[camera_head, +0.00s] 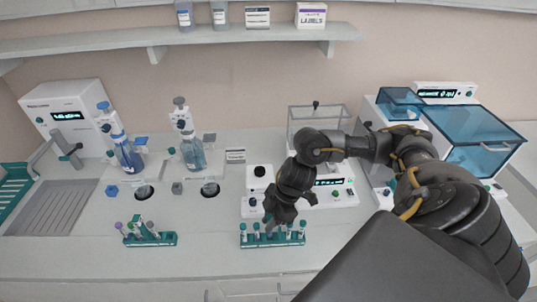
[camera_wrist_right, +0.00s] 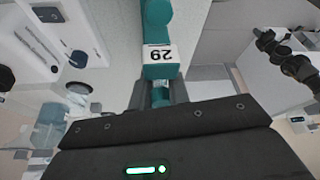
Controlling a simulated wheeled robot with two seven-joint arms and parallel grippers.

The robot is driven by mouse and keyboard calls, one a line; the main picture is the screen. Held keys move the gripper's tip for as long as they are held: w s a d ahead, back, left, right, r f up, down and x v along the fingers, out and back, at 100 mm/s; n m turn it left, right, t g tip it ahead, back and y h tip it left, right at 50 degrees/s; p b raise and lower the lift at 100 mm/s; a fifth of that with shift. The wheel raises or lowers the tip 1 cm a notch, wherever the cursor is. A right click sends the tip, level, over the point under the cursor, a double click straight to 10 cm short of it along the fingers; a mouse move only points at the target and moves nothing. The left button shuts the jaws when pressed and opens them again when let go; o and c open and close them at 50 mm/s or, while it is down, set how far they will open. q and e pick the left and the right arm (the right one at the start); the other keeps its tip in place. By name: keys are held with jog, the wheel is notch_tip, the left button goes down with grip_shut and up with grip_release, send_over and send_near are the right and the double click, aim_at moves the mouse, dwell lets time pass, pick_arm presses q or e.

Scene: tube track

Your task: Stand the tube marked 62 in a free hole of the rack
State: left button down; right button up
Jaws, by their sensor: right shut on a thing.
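The tube marked 62 (camera_wrist_right: 159,55) shows in the right wrist view as a teal piece with a white label, its number upside down in the picture. My right gripper (camera_wrist_right: 160,98) is shut on it. In the head view my right gripper (camera_head: 272,220) is just above and behind the right green rack (camera_head: 272,241); the held tube cannot be made out there. This rack holds several teal-capped tubes, and the gripper partly hides its middle holes. A second green rack (camera_head: 152,240) at the left holds several tubes, one with a purple cap. My left gripper is not in view.
Behind the racks stand two bottles on stands (camera_head: 193,152), a white instrument (camera_head: 330,190) and a blue-lidded machine (camera_head: 470,135). A grey ribbed tray (camera_head: 55,208) lies at the left. The counter between the two racks and in front of them is clear.

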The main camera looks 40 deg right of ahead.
jog(key=shift+f, duration=0.65)
dwell(0.7)
jog(key=shift+r, duration=0.15)
jog(key=shift+r, duration=0.6)
jog(key=shift+s+d+f, duration=0.1)
jog(key=shift+d, duration=0.1)
jog(key=shift+f, duration=0.65)
dwell(1.0)
jog(key=shift+r, duration=0.15)
jog(key=shift+r, duration=0.6)
